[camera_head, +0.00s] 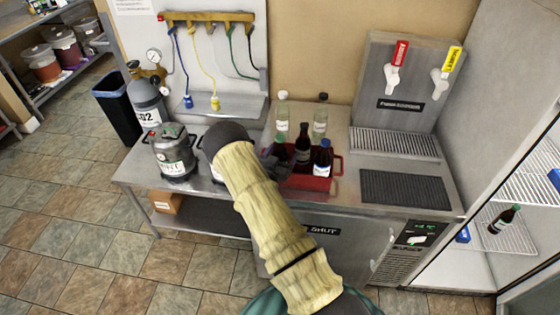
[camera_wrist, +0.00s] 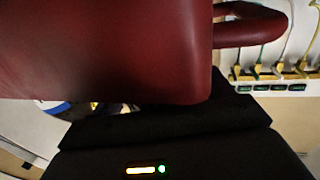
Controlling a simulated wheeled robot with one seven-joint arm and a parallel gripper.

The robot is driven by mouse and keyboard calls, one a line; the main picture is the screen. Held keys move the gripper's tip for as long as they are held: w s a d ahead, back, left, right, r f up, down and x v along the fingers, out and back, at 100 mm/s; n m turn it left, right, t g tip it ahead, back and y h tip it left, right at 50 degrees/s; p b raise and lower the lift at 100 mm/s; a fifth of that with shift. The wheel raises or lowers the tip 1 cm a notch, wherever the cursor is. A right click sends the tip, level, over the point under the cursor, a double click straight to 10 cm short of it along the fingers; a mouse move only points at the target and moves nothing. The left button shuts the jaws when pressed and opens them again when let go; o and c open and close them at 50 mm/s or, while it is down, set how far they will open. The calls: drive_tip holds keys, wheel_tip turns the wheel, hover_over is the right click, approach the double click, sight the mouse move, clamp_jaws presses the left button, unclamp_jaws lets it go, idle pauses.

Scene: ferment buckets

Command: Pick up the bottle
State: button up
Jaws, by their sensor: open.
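Several bottles stand together on the steel counter in the head view. A clear bottle with a pale cap (camera_head: 282,115) and a clear bottle with a dark cap (camera_head: 320,118) stand at the back. A dark bottle (camera_head: 303,145) and a dark bottle with a blue-and-white label (camera_head: 323,160) stand at the red carrier (camera_head: 318,184). My gripper (camera_head: 277,152) is a dark shape just left of the dark bottles, mostly hidden by my arm. It is open; the fingertips are unclear. In the wrist view, the red carrier (camera_wrist: 120,50) fills the upper left, very close. No bottle is clear there.
Another dark bottle (camera_head: 503,220) rests on a wire shelf at right. A steel keg (camera_head: 173,153) stands on the counter's left. A tap tower (camera_head: 400,85) and black mat (camera_head: 405,187) are at right. Hoses hang from a yellow manifold (camera_head: 207,20).

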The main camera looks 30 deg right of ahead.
idle(0.4)
drive_tip(key=c, duration=1.5)
drive_tip(key=shift+r, duration=0.1)
wheel_tip(320, 180, up, 10)
drive_tip(key=b, duration=0.3)
